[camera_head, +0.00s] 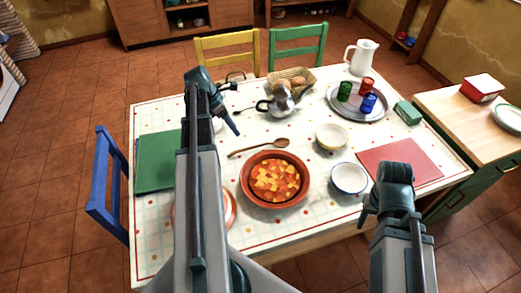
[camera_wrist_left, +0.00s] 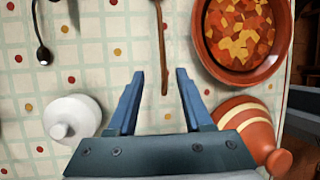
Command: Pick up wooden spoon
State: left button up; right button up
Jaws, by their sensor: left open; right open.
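The wooden spoon (camera_head: 262,146) lies on the dotted tablecloth just behind the bowl of stew, its bowl end to the right in the head view. In the left wrist view the wooden spoon (camera_wrist_left: 163,45) runs up and down, its lower end between the open fingertips in the picture. My left gripper (camera_wrist_left: 154,76) is open and empty above the table; the height gap to the spoon is unclear. In the head view my left gripper (camera_head: 232,124) is left of the spoon. My right gripper (camera_head: 376,213) is at the table's front right, away from the spoon; its fingers are partly hidden.
A terracotta stew bowl (camera_head: 245,192) stands in front of the spoon. A metal coffee pot (camera_head: 281,102) stands behind. A yellow bowl (camera_head: 332,137) and white bowl (camera_head: 349,179) are right.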

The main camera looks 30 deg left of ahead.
pick_arm(q)
jog(key=b+x, duration=0.3)
jog(key=x, duration=0.2)
jog(key=shift+s+a, duration=0.1)
jog(key=shift+a, duration=0.05)
jog(key=shift+d+f+b, duration=0.3)
jog(key=shift+f+b, duration=0.05)
jog(key=shift+b, duration=0.15)
jog(key=b+x, duration=0.4)
jog(key=shift+s+d+f, duration=0.1)
jog(key=shift+s+f, duration=0.05)
jog(key=shift+f, duration=0.15)
jog(key=shift+d+f+b, duration=0.2)
jog(key=shift+f+b, duration=0.1)
jog(key=shift+b, duration=0.15)
jog(key=shift+r, duration=0.1)
grip_shut()
